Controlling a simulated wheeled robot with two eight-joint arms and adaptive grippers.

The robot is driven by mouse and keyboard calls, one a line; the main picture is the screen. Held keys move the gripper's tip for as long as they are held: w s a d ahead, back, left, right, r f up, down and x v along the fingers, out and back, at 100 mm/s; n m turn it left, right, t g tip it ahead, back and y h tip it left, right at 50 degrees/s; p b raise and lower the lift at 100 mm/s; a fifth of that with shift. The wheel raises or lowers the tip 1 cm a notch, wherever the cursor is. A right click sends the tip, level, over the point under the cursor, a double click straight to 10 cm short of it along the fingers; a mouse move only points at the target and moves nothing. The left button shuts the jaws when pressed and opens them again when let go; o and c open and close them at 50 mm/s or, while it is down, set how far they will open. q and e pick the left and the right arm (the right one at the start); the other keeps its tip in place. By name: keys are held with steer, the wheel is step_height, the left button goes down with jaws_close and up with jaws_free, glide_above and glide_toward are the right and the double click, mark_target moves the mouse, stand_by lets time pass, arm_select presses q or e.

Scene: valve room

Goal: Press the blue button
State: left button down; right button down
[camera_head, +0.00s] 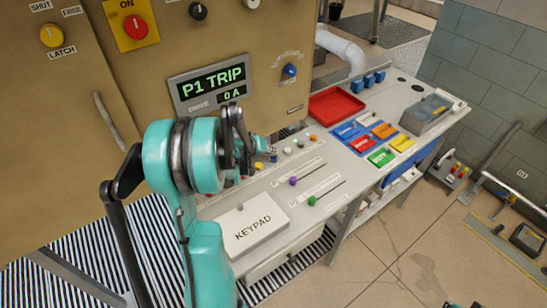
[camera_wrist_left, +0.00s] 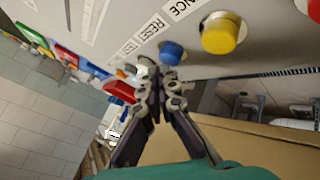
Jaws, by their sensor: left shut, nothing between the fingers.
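The blue button (camera_wrist_left: 172,53) is a round cap on the grey console, between a larger yellow button (camera_wrist_left: 222,33) and a small pale button by the label RESET. In the head view the blue button (camera_head: 272,156) shows only as a small patch beside my gripper. My left gripper (camera_wrist_left: 156,74) is shut and empty. In the wrist view its fingertips overlap the console edge just below the blue button; I cannot tell whether they touch it. In the head view the left gripper (camera_head: 241,145) hangs over the console's left part.
A keypad cover (camera_head: 254,224) and two sliders lie on the console's near side. A red tray (camera_head: 335,105) and coloured blocks stand farther right. The tan cabinet with the P1 TRIP display (camera_head: 212,82) and a blue knob (camera_head: 289,70) rises behind.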

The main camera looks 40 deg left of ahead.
mark_target(272, 158)
arm_select(q)
steer(key=shift+f+b, duration=0.45)
steer(key=shift+f, duration=0.05)
stand_by(0.3)
steer(key=shift+r, duration=0.15)
steer(key=shift+r+p, duration=0.6)
steer(key=shift+r, duration=0.2)
step_height(272, 158, up, 5)
steer(key=p, duration=0.3)
steer(key=shift+p, duration=0.35)
stand_by(0.7)
